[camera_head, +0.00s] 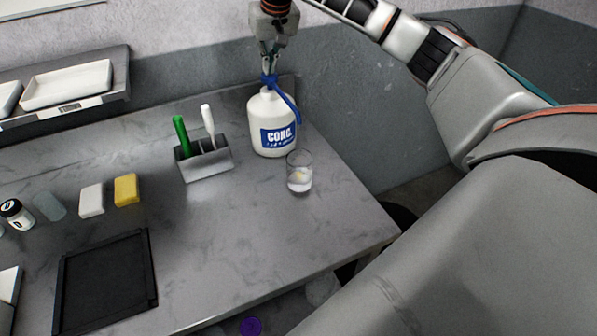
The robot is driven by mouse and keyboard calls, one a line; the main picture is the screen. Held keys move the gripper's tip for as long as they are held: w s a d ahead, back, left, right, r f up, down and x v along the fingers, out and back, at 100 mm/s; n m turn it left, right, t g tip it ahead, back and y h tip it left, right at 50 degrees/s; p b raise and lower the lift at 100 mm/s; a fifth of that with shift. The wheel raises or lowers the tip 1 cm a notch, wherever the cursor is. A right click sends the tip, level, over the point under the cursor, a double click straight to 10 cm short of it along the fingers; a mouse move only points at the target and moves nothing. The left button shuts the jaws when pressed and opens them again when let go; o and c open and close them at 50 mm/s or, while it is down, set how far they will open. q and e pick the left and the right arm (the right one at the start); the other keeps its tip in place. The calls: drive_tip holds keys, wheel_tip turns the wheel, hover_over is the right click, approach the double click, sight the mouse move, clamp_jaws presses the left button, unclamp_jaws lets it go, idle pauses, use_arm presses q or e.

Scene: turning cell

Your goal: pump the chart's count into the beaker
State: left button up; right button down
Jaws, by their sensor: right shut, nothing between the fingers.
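A white pump bottle (268,112) with a blue label reading "CONC." stands upright near the back right of the table. Its blue pump head (270,80) has a spout that slants down to the right. My right gripper (269,70) is shut and empty, its fingertips pointing down at the top of the pump head; whether they touch cannot be told. A clear glass beaker (299,178) stands in front of the bottle, slightly right, with some pale content low in it. No chart can be made out. My left gripper is out of view.
A grey holder (207,164) with a green and a white pen stands left of the bottle. A yellow block (126,190), a white block (92,200) and a small jar (15,213) line the left. A black tray (105,284) lies in front. The table's middle is clear.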

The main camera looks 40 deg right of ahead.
drive_tip(key=shift+r, duration=2.3)
wheel_tip(320, 180, up, 6)
drive_tip(key=shift+s, duration=0.1)
idle(0.5)
